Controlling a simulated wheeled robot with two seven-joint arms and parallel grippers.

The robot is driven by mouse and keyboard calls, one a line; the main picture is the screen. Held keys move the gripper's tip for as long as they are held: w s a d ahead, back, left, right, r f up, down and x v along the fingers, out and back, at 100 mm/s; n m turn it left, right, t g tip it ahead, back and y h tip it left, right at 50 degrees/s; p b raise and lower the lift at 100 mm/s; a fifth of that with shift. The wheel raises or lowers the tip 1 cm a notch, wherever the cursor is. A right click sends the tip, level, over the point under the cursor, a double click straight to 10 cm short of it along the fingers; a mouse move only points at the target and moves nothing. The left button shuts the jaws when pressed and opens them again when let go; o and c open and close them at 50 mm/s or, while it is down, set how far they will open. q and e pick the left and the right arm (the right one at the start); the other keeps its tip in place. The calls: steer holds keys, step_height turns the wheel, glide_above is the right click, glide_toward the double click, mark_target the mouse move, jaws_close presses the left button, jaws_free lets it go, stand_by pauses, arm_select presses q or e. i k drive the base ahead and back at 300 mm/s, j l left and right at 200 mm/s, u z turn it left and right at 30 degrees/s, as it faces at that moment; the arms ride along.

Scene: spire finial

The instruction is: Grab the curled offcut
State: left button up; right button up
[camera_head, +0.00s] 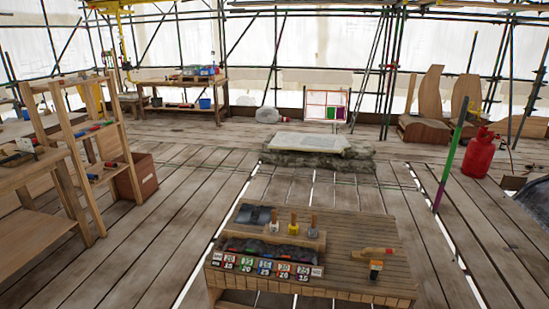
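A dark grey, sheet-like piece (254,215) lies at the back left corner of the low wooden bench (345,235). It may be the curled offcut, but it is too small to tell whether it is curled. A shallow wooden tray (318,262) just in front of it holds dark material, which could also include offcuts. Neither of my grippers is in view.
Several upright-handled tools (293,224) stand behind the tray, and numbered coloured cards (265,267) line its front. A wooden tool (375,251) lies at the bench's right. A red gas cylinder (478,153) and ladder-like wooden rack (88,150) stand farther off. Plank floor around is mostly clear.

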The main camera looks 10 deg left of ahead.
mark_target(256, 213)
steer(key=i+j+u, duration=0.85)
steer(key=i+u, duration=0.8)
steer(key=i, duration=0.15)
steer(key=i+j, duration=0.1)
steer(key=i, duration=0.65)
steer(key=i+j, duration=0.1)
steer(key=i, duration=0.6)
steer(key=i+l+z, duration=0.1)
steer(key=i+z, duration=0.2)
steer(key=z, duration=0.2)
steer(key=i+z, duration=0.3)
steer(key=z, duration=0.15)
steer(key=i+z, duration=0.3)
steer(key=z, duration=0.2)
steer(key=i+j+z, duration=0.25)
steer(key=z, duration=0.2)
